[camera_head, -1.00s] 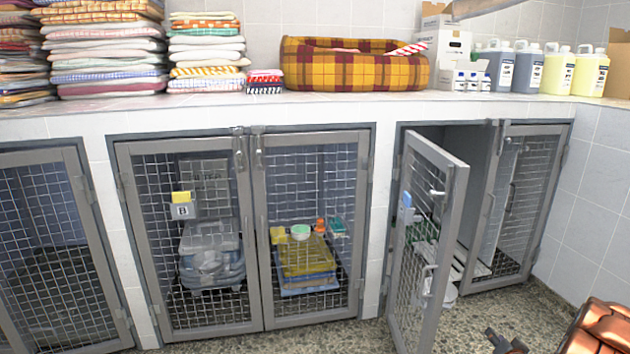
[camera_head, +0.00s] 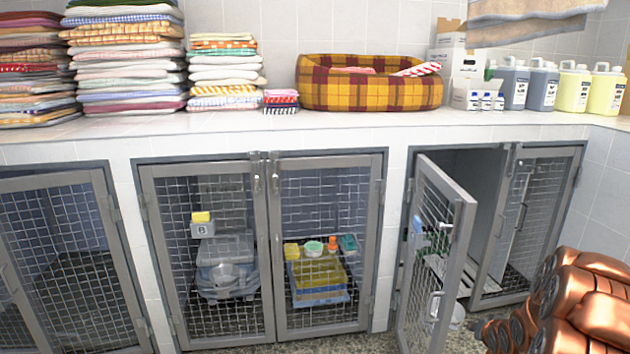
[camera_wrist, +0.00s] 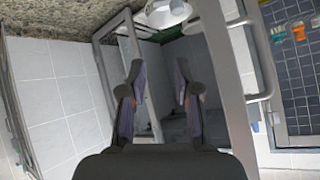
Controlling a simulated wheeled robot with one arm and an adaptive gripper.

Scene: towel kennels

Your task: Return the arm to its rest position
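My gripper (camera_wrist: 158,90) shows in the wrist view with its two dark fingers spread apart and nothing between them. It is open and empty. Behind the fingers are the grey frame of the open kennel door (camera_wrist: 228,90) and the kennel's dark inside. In the head view my copper-coloured arm (camera_head: 575,300) shows at the lower right, right of the open kennel door (camera_head: 440,250). The gripper itself is not visible in the head view.
The mesh door stands swung out from the right kennel. The middle kennel's doors (camera_head: 265,250) are shut. Stacked towels (camera_head: 130,60), a plaid pet bed (camera_head: 370,90) and several jugs (camera_head: 540,88) stand on the counter (camera_head: 400,125). Towels (camera_head: 525,20) hang at the upper right.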

